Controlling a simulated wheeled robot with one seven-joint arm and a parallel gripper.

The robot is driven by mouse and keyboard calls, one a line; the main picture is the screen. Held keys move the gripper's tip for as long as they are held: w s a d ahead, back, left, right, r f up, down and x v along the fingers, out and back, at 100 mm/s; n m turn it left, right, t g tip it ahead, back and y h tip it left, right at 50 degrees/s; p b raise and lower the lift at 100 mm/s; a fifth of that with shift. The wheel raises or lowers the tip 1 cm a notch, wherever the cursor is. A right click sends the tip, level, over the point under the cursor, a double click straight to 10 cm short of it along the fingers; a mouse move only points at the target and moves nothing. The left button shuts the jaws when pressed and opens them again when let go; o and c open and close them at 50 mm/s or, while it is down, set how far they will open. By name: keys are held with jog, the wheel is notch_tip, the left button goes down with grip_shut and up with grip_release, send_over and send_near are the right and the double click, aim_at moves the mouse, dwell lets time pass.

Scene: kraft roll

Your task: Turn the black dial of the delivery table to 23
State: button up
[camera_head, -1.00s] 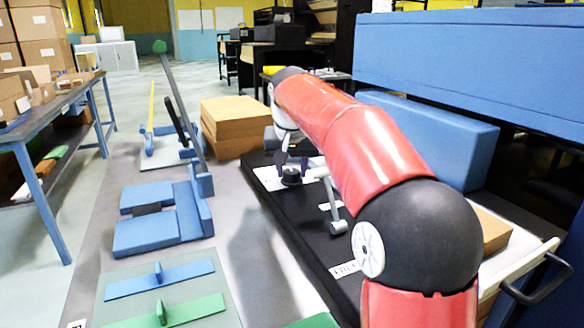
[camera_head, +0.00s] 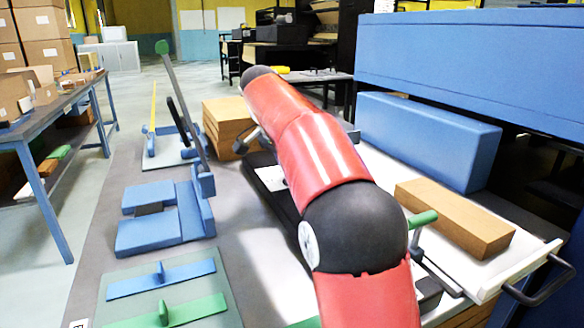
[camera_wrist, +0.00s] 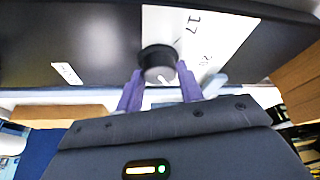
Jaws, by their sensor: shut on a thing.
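The black dial (camera_wrist: 158,60) stands on a white scale plate (camera_wrist: 205,35) on the black delivery table (camera_wrist: 80,45) in the wrist view. The plate shows the number 17; another number lower right is too blurred to read. A white mark shows on the dial's near side, but I cannot tell which number it points to. My gripper (camera_wrist: 160,78) has its two purple fingers on either side of the dial, shut on it. In the head view my red arm hides the dial and the gripper; only a corner of the white plate (camera_head: 270,178) shows.
A lever with a green handle (camera_head: 422,218) and a wooden block (camera_head: 455,218) are right of my arm. A long blue block (camera_head: 428,140) lies behind them. Blue fixtures (camera_head: 165,220) and wooden boards (camera_head: 222,125) are to the left.

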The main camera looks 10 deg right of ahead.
jog(key=shift+m, duration=0.5)
jog(key=o, duration=1)
jog(key=shift+a+r, duration=0.25)
jog(key=shift+r, duration=0.3)
jog(key=v, duration=0.4)
jog(key=s+a, duration=0.5)
jog(key=a, duration=0.5)
jog(key=shift+a+b, duration=0.35)
jog(key=shift+b, duration=0.05)
jog(key=shift+s+f, duration=0.1)
